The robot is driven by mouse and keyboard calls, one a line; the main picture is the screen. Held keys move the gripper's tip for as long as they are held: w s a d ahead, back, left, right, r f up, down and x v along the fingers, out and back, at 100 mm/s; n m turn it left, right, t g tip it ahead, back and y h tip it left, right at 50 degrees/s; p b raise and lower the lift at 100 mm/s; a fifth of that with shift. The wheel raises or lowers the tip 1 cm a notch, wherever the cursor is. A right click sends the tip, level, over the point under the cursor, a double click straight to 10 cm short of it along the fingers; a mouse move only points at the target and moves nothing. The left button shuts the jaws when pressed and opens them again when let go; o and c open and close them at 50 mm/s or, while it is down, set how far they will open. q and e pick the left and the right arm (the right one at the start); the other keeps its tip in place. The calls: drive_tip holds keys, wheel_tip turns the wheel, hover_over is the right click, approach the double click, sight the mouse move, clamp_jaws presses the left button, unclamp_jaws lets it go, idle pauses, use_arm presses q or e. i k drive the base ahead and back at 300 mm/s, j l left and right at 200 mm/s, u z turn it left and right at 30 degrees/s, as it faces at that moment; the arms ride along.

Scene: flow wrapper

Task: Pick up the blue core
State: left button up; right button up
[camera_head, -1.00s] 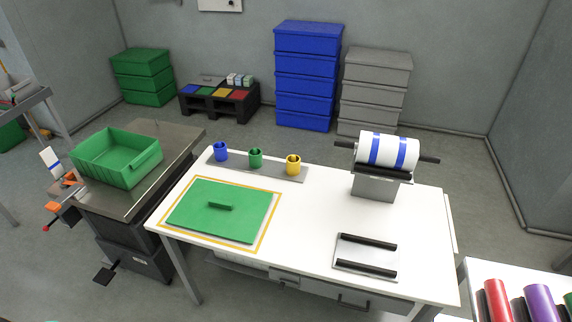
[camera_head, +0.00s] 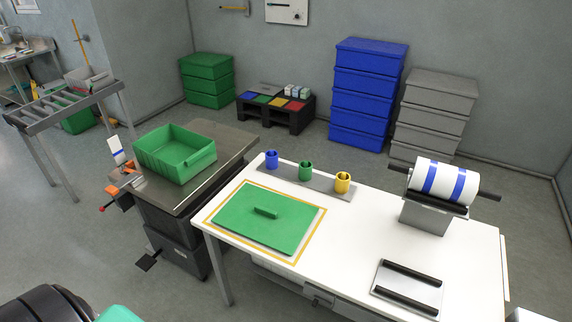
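A small blue cylinder (camera_head: 271,159), which looks like the blue core, stands upright at the left end of a narrow grey strip (camera_head: 324,189). The strip lies along the back edge of the white table (camera_head: 345,240). A green cylinder (camera_head: 305,170) and a yellow one (camera_head: 343,182) stand on the same strip to its right, with gaps between them. The inside of the blue cylinder is too small to make out. Neither of my grippers is in view.
A green mat with a handle (camera_head: 262,222) lies in front of the strip. A white roll with blue bands (camera_head: 443,180) sits on a stand at right, behind a plate with two black bars (camera_head: 408,289). A green bin (camera_head: 175,153) stands on a dark bench at left.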

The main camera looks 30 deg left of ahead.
sight(272, 163)
drive_tip(key=j+z, duration=0.15)
drive_tip(key=j, duration=0.7)
drive_tip(key=k+j+z, duration=0.1)
drive_tip(key=j, duration=0.75)
